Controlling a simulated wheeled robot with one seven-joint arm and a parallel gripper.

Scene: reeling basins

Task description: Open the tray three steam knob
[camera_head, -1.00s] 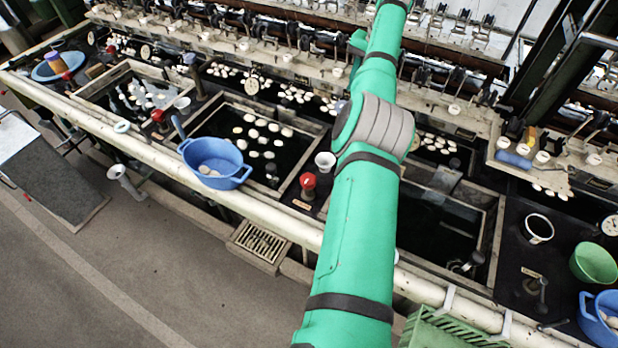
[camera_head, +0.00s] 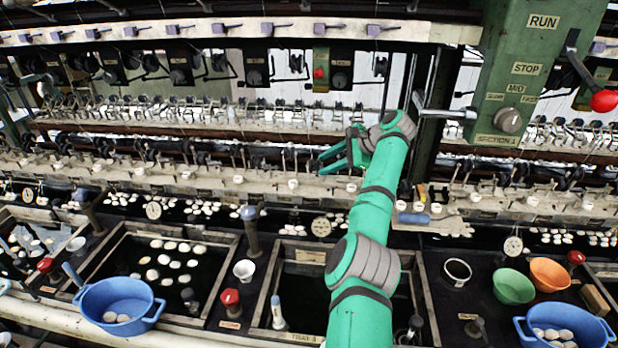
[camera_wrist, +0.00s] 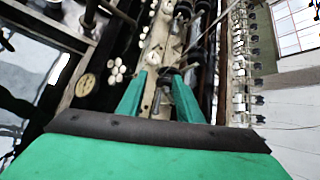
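A red steam knob (camera_head: 230,298) stands on the dark strip left of the middle basin (camera_head: 305,285). A small label on that basin's front edge seems to read TRAY 3. Another red knob (camera_head: 45,265) is at the far left and a third (camera_head: 575,257) at the right. My gripper (camera_head: 335,160) is up over the reeling ledge, behind the basins and well away from the red knobs. In the wrist view its two green fingers (camera_wrist: 158,92) are apart with nothing held between them. No red knob shows in the wrist view.
Blue bowls (camera_head: 120,305) stand at the front left and right. A green bowl (camera_head: 513,287) and an orange bowl (camera_head: 549,274) sit at the right. A white cup (camera_head: 244,271) stands behind the red knob. A green control post (camera_head: 520,85) rises at the right.

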